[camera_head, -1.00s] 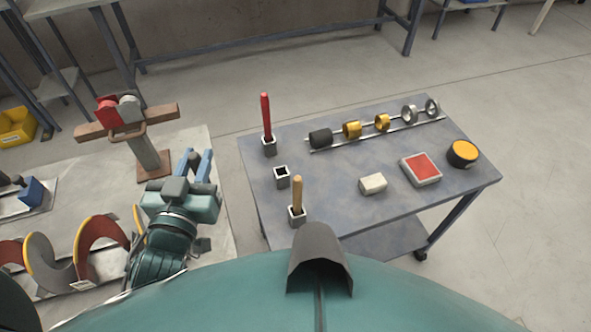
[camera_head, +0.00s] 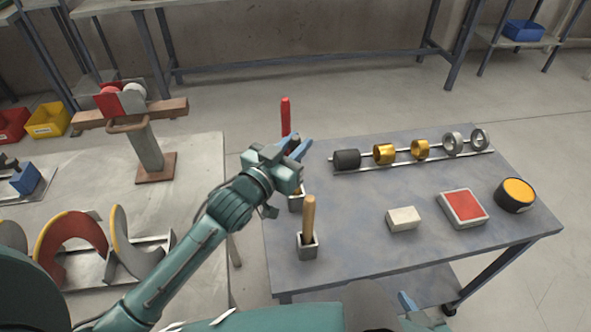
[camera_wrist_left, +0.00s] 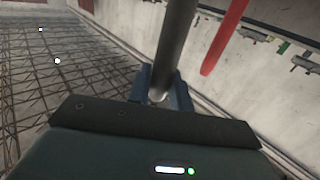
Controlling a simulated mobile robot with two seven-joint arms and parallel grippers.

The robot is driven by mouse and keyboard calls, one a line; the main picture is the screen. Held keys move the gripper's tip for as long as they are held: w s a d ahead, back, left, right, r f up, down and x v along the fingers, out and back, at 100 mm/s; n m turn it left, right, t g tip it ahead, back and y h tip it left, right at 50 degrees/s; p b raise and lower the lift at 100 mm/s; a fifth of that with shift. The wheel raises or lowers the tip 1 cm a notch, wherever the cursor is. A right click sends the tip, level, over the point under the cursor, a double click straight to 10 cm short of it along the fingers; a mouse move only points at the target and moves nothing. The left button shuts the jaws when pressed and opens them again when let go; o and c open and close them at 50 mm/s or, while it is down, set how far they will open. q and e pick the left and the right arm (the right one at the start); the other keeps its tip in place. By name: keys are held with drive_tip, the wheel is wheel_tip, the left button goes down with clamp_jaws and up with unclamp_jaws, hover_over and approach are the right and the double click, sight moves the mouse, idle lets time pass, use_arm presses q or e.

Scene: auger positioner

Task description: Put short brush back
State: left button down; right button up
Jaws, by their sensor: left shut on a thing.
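My left gripper (camera_head: 296,150) is over the left side of the grey cart, shut on the short brush. The brush's dark grey handle (camera_wrist_left: 176,45) stands between the blue fingers in the left wrist view. Below the gripper, the middle square holder (camera_head: 296,204) is partly hidden, with a brownish part at its mouth. I cannot tell how deep the brush sits in it. A red-handled tool (camera_head: 286,117) stands behind the gripper; its holder is hidden. A wooden-handled tool (camera_head: 308,220) stands in the front holder (camera_head: 308,247). A blue tip of my right gripper (camera_head: 407,301) shows at the bottom edge.
A rail with several rings (camera_head: 384,154) lies along the cart's back. A white block (camera_head: 404,219), a red-topped box (camera_head: 463,207) and a yellow-topped round tin (camera_head: 516,194) are at the right. A bench (camera_head: 205,185) with a wooden stand (camera_head: 148,158) is at left.

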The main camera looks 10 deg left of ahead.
use_arm(q)
wheel_tip(320, 180, down, 4)
drive_tip(key=shift+f+b, duration=0.1)
drive_tip(key=shift+b, duration=0.2)
drive_tip(key=shift+f, duration=0.1)
drive_tip(key=shift+f, duration=0.2)
drive_tip(key=c, duration=1.3)
unclamp_jaws()
drive_tip(key=shift+r, duration=0.3)
drive_tip(key=v, duration=1.2)
drive_tip(key=shift+f, duration=0.15)
